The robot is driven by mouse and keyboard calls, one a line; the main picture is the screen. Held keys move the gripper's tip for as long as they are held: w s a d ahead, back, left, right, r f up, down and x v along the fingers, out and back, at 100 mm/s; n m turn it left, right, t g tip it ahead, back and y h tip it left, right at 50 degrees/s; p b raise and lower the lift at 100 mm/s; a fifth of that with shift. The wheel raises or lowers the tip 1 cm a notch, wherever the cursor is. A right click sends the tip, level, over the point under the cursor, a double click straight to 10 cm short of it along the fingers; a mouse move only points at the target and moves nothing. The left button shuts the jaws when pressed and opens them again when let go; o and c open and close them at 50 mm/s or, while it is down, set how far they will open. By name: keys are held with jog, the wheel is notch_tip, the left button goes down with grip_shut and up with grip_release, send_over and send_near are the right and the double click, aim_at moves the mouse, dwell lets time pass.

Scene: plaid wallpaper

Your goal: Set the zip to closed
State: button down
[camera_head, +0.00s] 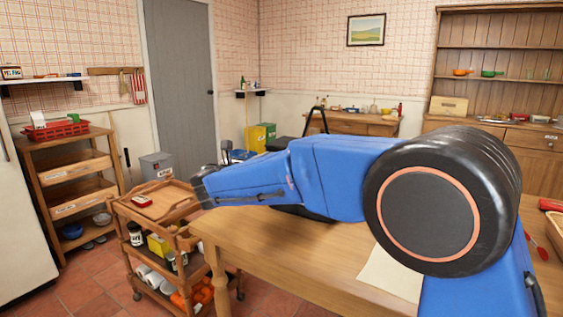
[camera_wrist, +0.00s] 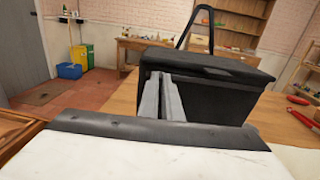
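A black bag (camera_wrist: 225,98) with a raised handle (camera_wrist: 205,15) stands on the wooden table in the wrist view. Its flat top and near side show, but I cannot make out the zip or its pull. In the head view my arm hides most of the bag; its handle (camera_head: 317,120) rises above the arm. My gripper (camera_wrist: 163,82) shows as two grey fingers close together, in front of the bag's left part. Whether they touch the bag, I cannot tell. I see nothing between them. In the head view my gripper (camera_head: 203,180) is dark and small, left of the bag.
The wooden table (camera_head: 320,255) carries a pale sheet (camera_head: 392,274) and red-handled tools (camera_wrist: 300,118) at the right. A wooden trolley (camera_head: 125,207) stands close to the table's left end. A yellow bin (camera_head: 255,139) stands on the floor behind.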

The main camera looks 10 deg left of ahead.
jog(key=shift+w+a, duration=0.2)
jog(key=shift+a, duration=0.6)
jog(key=c, duration=1.9)
grip_release()
jog(key=shift+c, duration=0.2)
jog(key=shift+s, duration=0.1)
jog(key=v, duration=1.7)
jog(key=shift+s+r, duration=0.1)
jog(key=shift+s, duration=0.05)
